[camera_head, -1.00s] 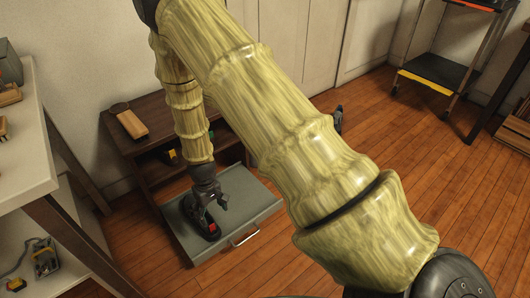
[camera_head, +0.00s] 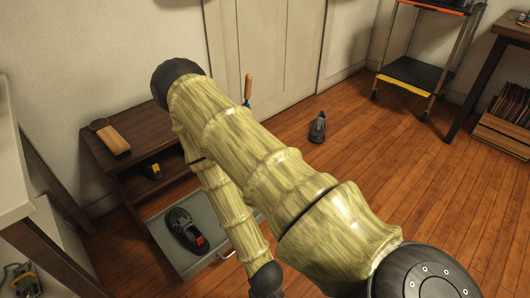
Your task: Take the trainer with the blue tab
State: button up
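A dark trainer with a red tab (camera_head: 186,230) lies in the open grey drawer (camera_head: 158,232) of the brown cabinet. A second dark grey trainer (camera_head: 317,128) stands on the wooden floor near the back wall, right of my arm. It is too small for me to make out a tab colour on it. No blue tab is visible on either trainer. My arm crosses the middle of the view and bends down to the bottom edge, right of the drawer. My gripper is below the picture and out of sight.
A wooden brush-like block (camera_head: 113,140) lies on the cabinet (camera_head: 140,125). A yellow item (camera_head: 153,171) is on its shelf. A wooden handle (camera_head: 248,87) shows behind my arm. A black cart (camera_head: 418,73) stands at the back right. The floor (camera_head: 400,180) to the right is clear.

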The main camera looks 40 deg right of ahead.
aim_at(317, 135)
jog(key=z, duration=2.2)
jog(key=k, duration=0.55)
jog(key=z, duration=0.9)
jog(key=i, duration=2.35)
jog(key=u, duration=0.6)
jog(key=i, duration=1.4)
jog(key=u, duration=1.8)
jog(key=i, duration=0.8)
jog(key=u, duration=0.7)
